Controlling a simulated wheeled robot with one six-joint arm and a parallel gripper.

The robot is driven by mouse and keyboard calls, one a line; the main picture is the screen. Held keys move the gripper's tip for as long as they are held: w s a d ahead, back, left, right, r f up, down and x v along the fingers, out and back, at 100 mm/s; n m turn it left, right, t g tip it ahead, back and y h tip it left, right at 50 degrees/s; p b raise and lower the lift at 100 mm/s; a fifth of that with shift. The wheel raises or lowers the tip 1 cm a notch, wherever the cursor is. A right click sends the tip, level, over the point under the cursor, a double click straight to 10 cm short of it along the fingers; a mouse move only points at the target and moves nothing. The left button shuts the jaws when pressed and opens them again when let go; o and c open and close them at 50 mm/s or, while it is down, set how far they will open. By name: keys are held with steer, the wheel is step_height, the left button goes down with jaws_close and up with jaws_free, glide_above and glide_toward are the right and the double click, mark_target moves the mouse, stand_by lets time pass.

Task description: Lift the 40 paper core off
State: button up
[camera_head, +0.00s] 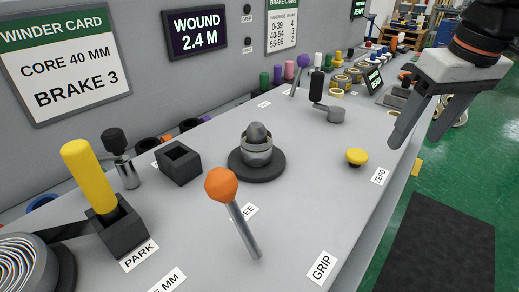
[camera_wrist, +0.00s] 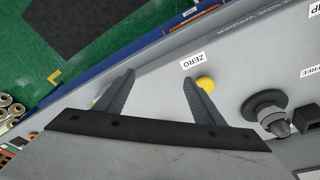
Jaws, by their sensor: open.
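My gripper (camera_head: 417,135) is open and empty above the right side of the grey bench in the head view. Its two fingers also show in the wrist view (camera_wrist: 159,76), with bare bench between them. No part that I can surely tell as the 40 paper core shows. A grey metal spindle (camera_head: 257,150) with a rounded tip stands upright on a black disc mid-bench, left of my gripper and apart from it. The same spindle shows at the right in the wrist view (camera_wrist: 272,112). A "MM" label (camera_head: 167,280) is cut off at the bottom edge.
An orange-knobbed lever (camera_head: 222,186) leans in front of the spindle. A yellow handle (camera_head: 85,175) stands in the PARK socket, near a white spiral roll (camera_head: 20,268). A yellow button (camera_head: 356,156) by ZERO lies close to my gripper. A black-handled crank (camera_head: 317,85) and several rolls stand behind.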

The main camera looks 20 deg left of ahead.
steer(key=s+a+r+n+g, duration=0.1)
steer(key=a+r+n, duration=0.1)
steer(key=a+r, duration=0.35)
steer(key=a+r+n, duration=0.1)
steer(key=a+r, duration=0.1)
steer(key=a, duration=0.6)
step_height(320, 180, up, 6)
steer(key=n+g+h, duration=0.1)
steer(key=n, duration=0.3)
glide_above(256, 142)
steer(key=w+a, duration=0.1)
steer(key=w, duration=0.1)
steer(key=f, duration=1.1)
steer(key=shift+a+f, duration=0.2)
steer(key=shift+f, duration=0.05)
steer(key=shift+s+d+f, duration=0.1)
steer(key=shift+d+f, duration=0.1)
steer(key=shift+f, duration=1.2)
steer(key=shift+s+d+f, duration=0.1)
steer(key=shift+d+f, duration=0.05)
steer(key=shift+f, duration=1.25)
steer(key=c, duration=1.2)
